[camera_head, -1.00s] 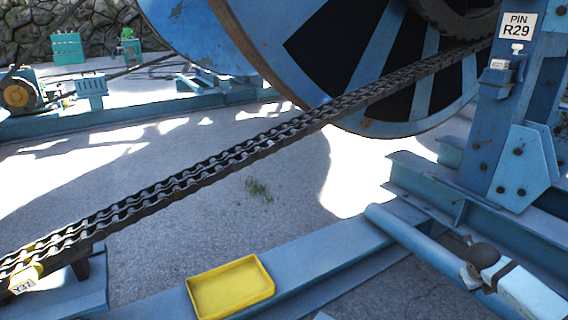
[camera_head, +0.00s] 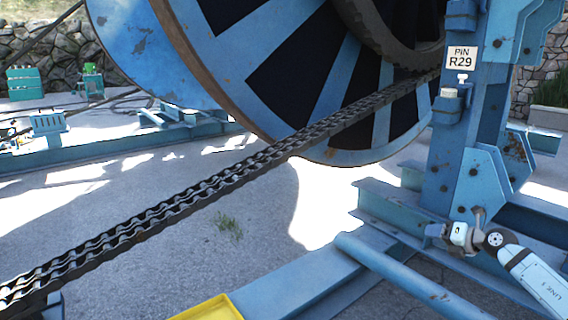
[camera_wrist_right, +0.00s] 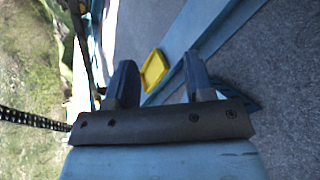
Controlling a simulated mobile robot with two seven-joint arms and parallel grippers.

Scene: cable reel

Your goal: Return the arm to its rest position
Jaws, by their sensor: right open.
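My right arm comes in from the lower right in the head view. Its gripper (camera_head: 438,232) is in front of the foot of the blue reel stand (camera_head: 450,170). In the right wrist view the two dark fingers of this gripper (camera_wrist_right: 160,78) stand wide apart with nothing between them. The yellow tray (camera_wrist_right: 154,68) shows beyond the fingers, well away from them. My left gripper is not in view.
A large blue reel (camera_head: 330,85) fills the top. A heavy chain (camera_head: 190,200) runs from it down to the lower left. The yellow tray (camera_head: 212,309) sits at the bottom edge. A blue tube (camera_head: 405,275) lies below my right gripper. Open paved ground (camera_head: 150,255) lies at the left.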

